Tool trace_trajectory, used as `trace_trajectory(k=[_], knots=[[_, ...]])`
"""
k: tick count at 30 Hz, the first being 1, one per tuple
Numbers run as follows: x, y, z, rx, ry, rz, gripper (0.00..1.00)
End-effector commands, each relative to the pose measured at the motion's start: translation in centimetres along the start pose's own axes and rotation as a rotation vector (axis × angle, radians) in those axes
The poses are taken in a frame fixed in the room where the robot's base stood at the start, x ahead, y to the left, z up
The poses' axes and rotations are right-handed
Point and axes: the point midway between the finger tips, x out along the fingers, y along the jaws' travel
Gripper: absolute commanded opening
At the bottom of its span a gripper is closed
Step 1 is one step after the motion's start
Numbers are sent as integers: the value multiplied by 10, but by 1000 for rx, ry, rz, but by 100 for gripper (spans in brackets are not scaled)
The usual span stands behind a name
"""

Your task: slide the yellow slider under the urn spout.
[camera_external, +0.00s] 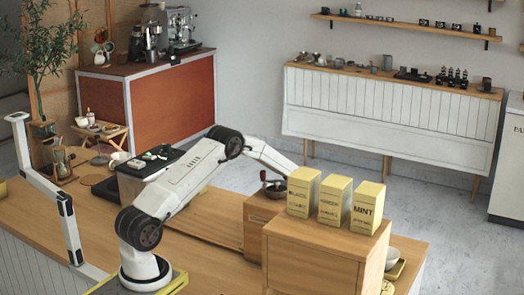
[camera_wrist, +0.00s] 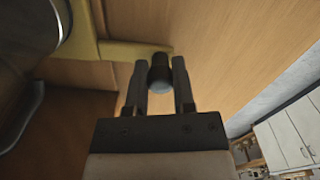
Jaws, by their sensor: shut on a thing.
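In the wrist view, the yellow slider (camera_wrist: 118,50) is a flat bar lying on wood, reaching from the upper left toward my fingers. A dark round knob (camera_wrist: 159,70) stands at its right end. My gripper (camera_wrist: 160,66) is shut on this knob, one finger on each side. A large dark grey rounded metal body (camera_wrist: 35,30), which looks like the urn, fills the upper left corner. A metal part (camera_wrist: 22,112) shows below it; I cannot tell whether it is the spout. In the external view, the gripper, slider and urn are hidden behind the wooden cabinet and tins.
Several yellow tins, one the MINT tin (camera_external: 366,208), stand on a wooden cabinet (camera_external: 310,255) at the counter's right. A wooden grinder (camera_external: 262,218) stands left of it. A white bowl (camera_external: 393,257) sits at the right edge. The counter's middle (camera_external: 190,255) is clear.

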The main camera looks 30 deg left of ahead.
Motion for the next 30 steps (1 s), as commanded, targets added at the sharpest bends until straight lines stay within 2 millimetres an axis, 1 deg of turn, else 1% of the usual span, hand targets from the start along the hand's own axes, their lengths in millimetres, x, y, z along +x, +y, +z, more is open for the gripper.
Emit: trace_trajectory(k=[2, 3, 5, 6, 16, 20, 26, 30], knots=[[0, 0, 0, 1, 0, 0, 0], [0, 0, -1, 1, 0, 0, 34], [0, 0, -1, 1, 0, 0, 53], [0, 0, -1, 1, 0, 0, 66], [0, 0, -1, 0, 0, 0, 66], [-4, 0, -1, 0, 0, -1, 66], [-23, 0, -1, 0, 1, -3, 66], [-41, 0, -1, 0, 2, -3, 66]])
